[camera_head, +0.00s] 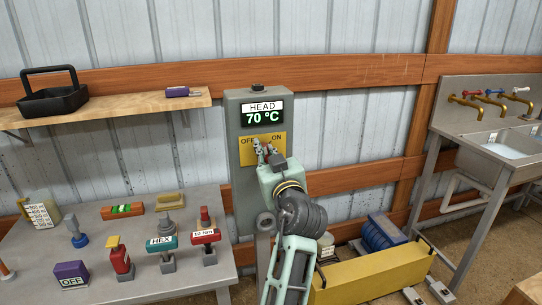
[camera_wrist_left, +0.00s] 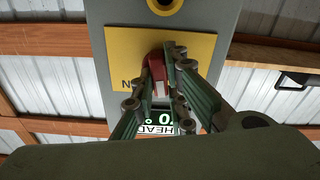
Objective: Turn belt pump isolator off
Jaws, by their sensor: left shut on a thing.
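A grey control box (camera_head: 238,173) stands against the wall with a display (camera_head: 262,111) reading HEAD 70 °C. Below the display is a yellow plate (camera_head: 246,156) marked OFF on the left and ON on the right. My left gripper (camera_head: 264,149) is at this plate and covers its middle. In the left wrist view, the picture is upside down and the gripper (camera_wrist_left: 166,82) is shut on a red switch handle (camera_wrist_left: 154,66) on the yellow plate (camera_wrist_left: 125,55). The fingers hide part of the handle, so its exact setting is hard to tell. My right gripper is not in view.
A grey table (camera_head: 120,283) at left holds several tools and a purple OFF block (camera_head: 72,273). A wooden shelf (camera_head: 120,107) with a black basket (camera_head: 52,98) hangs above it. A yellow box (camera_head: 375,276) lies on the floor; a sink (camera_head: 500,150) stands at right.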

